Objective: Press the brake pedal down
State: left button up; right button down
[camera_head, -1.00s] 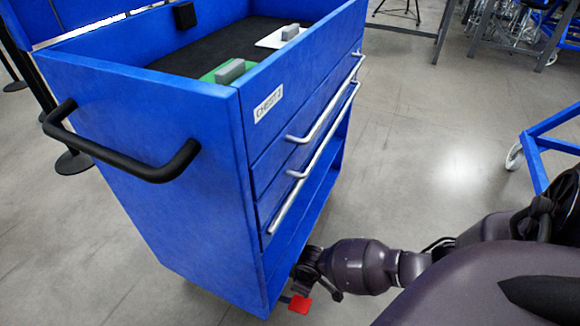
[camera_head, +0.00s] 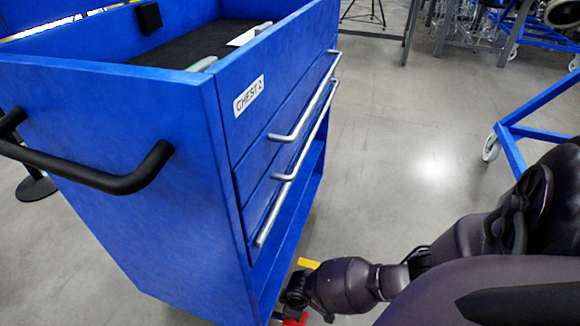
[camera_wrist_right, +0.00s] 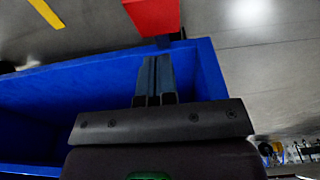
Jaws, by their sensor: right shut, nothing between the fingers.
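The red brake pedal (camera_head: 296,319) shows at the bottom of the head view, at the foot of the blue chest (camera_head: 170,190). It is mostly hidden by my right gripper and cut by the frame edge. In the right wrist view the red pedal (camera_wrist_right: 153,15) lies just beyond my right gripper (camera_wrist_right: 156,62), with a dark piece beside it. My right gripper's two fingers are together and empty, pointing at the pedal. I cannot tell whether they touch it. In the head view my right gripper (camera_head: 292,302) is low beside the chest's lower edge. My left gripper is not in view.
The chest has a black side handle (camera_head: 110,182) and silver drawer handles (camera_head: 300,170). A yellow strip (camera_head: 308,263) shows behind my right wrist. A blue wheeled frame (camera_head: 535,110) stands at the right. The grey floor between is clear.

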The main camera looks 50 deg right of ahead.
jog(key=f, duration=0.2)
jog(key=s+f+b, duration=0.1)
jog(key=f, duration=0.1)
jog(key=shift+s+d, duration=0.15)
jog(key=shift+d, duration=0.05)
jog(key=shift+f+b, duration=0.45)
jog(key=shift+b, duration=0.05)
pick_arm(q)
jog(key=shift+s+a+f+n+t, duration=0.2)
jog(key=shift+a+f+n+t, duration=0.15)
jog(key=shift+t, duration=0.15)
